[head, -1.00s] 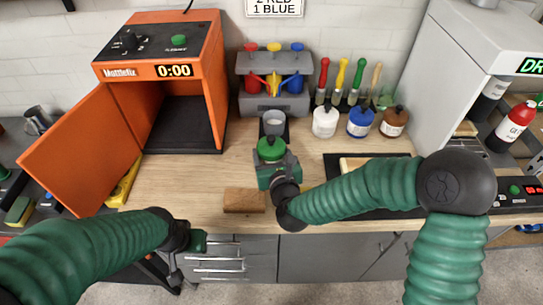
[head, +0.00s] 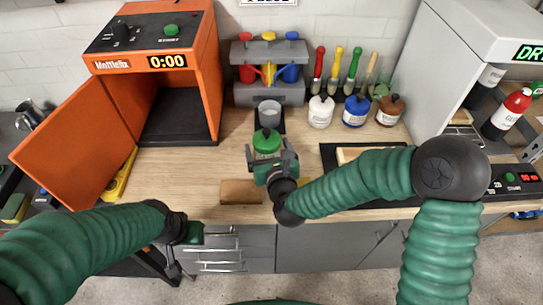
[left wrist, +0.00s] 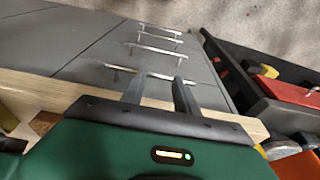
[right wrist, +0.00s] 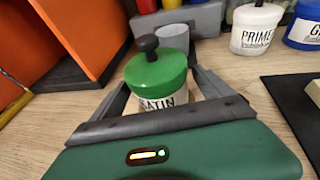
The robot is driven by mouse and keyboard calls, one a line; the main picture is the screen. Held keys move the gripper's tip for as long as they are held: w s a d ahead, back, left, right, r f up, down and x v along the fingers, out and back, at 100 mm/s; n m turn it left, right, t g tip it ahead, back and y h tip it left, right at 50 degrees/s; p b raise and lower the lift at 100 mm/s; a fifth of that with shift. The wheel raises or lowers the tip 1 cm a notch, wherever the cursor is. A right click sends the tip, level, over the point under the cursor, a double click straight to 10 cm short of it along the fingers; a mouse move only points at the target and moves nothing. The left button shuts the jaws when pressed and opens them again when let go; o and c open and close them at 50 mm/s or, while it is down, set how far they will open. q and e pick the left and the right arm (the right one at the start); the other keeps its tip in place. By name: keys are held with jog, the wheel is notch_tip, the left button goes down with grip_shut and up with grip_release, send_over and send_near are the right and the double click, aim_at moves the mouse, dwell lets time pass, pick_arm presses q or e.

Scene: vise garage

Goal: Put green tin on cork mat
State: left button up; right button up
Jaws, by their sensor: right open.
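The green tin (head: 266,143) is a white-labelled can with a green lid and black knob, upright on the wooden bench. In the right wrist view the tin (right wrist: 157,78) stands between and ahead of the fingers, its label reading "SATIN"; its base is hidden. My right gripper (head: 271,160) is open, just in front of the tin, with a finger to each side. My left gripper (head: 192,235) is low at the bench's front edge, over the drawers; the left wrist view shows its fingers (left wrist: 160,95) apart and empty. I cannot clearly identify the cork mat.
A brown block (head: 241,192) lies at the bench's front edge, left of my right gripper. A grey cup (head: 268,112) stands behind the tin. White, blue and brown bottles (head: 355,111) stand back right. The orange oven (head: 208,85) has its door open at left.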

jog(key=v, duration=0.3)
jog(key=p+v, duration=0.1)
jog(key=v, duration=0.1)
jog(key=p+v, duration=0.1)
jog(key=v, duration=0.2)
jog(key=shift+s+d+r, duration=0.1)
jog(key=shift+s+r, duration=0.05)
jog(key=shift+r, duration=0.3)
jog(key=p+v, duration=0.1)
jog(key=p, duration=0.5)
jog(key=shift+s+d+r+p, duration=0.1)
jog(key=shift+s+r+p, duration=0.05)
jog(key=shift+s+p, duration=0.5)
jog(key=shift+s, duration=0.05)
jog(key=shift+f, duration=0.25)
